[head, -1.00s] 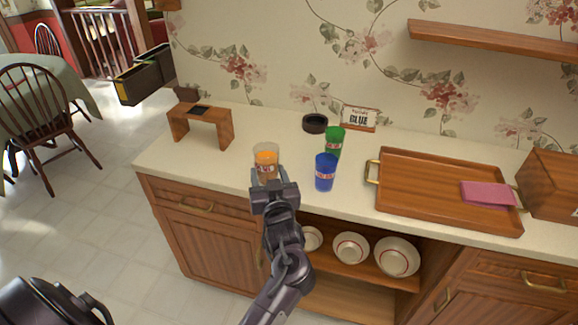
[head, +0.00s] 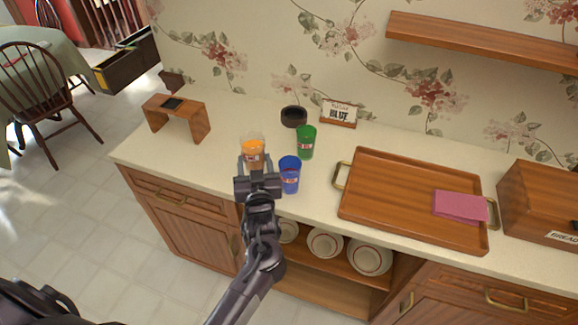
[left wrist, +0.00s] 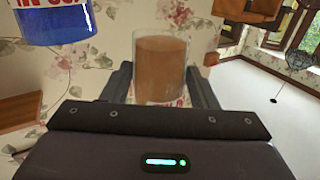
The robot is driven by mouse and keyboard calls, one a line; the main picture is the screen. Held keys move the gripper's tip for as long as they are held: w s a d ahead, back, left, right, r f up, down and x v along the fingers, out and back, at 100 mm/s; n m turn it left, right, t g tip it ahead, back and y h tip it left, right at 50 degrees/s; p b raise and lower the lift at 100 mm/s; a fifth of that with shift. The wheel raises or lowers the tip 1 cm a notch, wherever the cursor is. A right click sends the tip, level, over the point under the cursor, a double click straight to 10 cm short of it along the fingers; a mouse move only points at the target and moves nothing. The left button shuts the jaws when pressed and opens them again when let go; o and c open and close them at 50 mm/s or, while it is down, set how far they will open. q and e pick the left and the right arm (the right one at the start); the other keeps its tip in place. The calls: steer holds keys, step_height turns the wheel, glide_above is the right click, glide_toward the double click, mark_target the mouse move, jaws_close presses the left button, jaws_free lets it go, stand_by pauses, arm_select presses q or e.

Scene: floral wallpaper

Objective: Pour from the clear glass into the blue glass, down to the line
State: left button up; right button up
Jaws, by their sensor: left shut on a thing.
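My left gripper (head: 256,168) is shut on the clear glass (head: 252,152), which holds an orange-brown liquid and bears a small label. In the left wrist view the clear glass (left wrist: 161,68) stands between the two fingers, filled to near its top. The blue glass (head: 289,174) stands on the counter just right of the gripper; its lower part, with a label, shows at the upper left of the left wrist view (left wrist: 55,22). I cannot make out a line on either glass. My right gripper is not in view.
A green glass (head: 306,141) stands behind the blue one. A wooden tray (head: 390,215) with a pink cloth (head: 460,206) lies right; a small wooden stand (head: 198,122) is left.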

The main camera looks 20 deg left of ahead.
arm_select(q)
step_height(320, 180, down, 2)
steer(key=shift+w+d+f+b, duration=0.15)
steer(key=shift+f+b, duration=0.1)
steer(key=shift+b, duration=0.7)
steer(key=shift+f+b, duration=0.95)
steer(key=shift+r, duration=0.2)
steer(key=shift+f, duration=0.3)
steer(key=shift+w+r+m, duration=0.1)
steer(key=shift+r+m, duration=0.2)
steer(key=shift+w+d+r+m+p, duration=0.2)
steer(key=shift+w+m+p, duration=0.1)
steer(key=shift+m, duration=0.3)
steer(key=shift+w+d+r+m+p, duration=0.1)
steer(key=shift+w+r+m+p, duration=0.15)
steer(key=shift+m, duration=0.35)
steer(key=shift+d+m, duration=0.15)
steer(key=shift+m, duration=0.35)
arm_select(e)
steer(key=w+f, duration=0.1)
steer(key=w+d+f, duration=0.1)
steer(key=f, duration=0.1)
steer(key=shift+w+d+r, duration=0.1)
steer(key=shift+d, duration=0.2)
